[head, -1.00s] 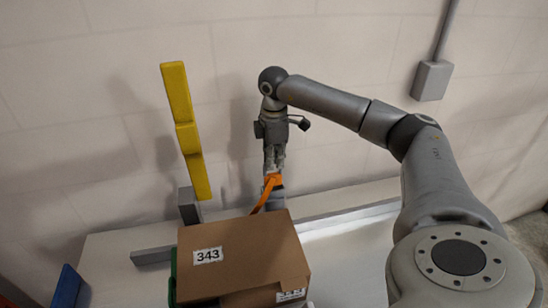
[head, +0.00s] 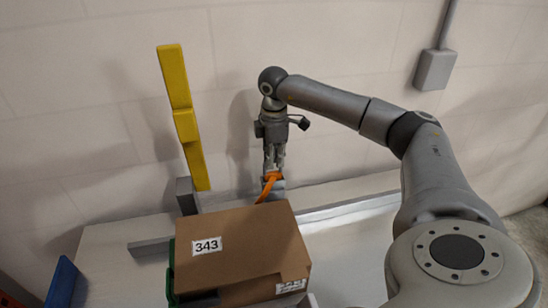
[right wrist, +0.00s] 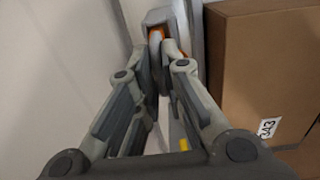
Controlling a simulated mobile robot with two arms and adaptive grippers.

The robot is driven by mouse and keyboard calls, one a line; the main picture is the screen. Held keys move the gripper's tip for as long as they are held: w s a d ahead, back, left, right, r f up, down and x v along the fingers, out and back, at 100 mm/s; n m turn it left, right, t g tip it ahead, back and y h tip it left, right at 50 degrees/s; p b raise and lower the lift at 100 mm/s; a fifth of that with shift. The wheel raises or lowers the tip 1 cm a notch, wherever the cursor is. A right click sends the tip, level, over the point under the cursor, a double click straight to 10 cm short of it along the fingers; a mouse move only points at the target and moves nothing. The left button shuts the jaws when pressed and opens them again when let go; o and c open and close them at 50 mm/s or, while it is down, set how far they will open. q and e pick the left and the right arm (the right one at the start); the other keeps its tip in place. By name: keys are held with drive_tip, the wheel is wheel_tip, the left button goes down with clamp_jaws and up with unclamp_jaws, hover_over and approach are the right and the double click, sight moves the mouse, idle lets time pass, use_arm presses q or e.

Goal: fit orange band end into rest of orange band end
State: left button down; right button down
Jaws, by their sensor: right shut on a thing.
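The orange band (head: 268,188) shows behind the box in the head view. Its upper end is at the fingertips of my right gripper (head: 272,172), and its lower part slants down left until the box hides it. My right gripper points down and is shut on the orange band end. A grey block-like piece (head: 278,190), possibly the rest, stands right at the band end; whether the end sits in it or only beside it I cannot tell. In the right wrist view, orange (right wrist: 157,35) shows at the fingertips against a grey piece (right wrist: 160,15). My left gripper is not in view.
A cardboard box (head: 240,250) labelled 343 stands in front, close to my right gripper. A yellow upright (head: 184,120) on a grey bracket stands left. A blue bin edge (head: 62,284) is far left. The wall is close behind; the pale surface right of the box is clear.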

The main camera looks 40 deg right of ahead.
drive_tip(key=c, duration=1.5)
unclamp_jaws()
drive_tip(key=shift+o, duration=0.2)
wheel_tip(320, 180, up, 12)
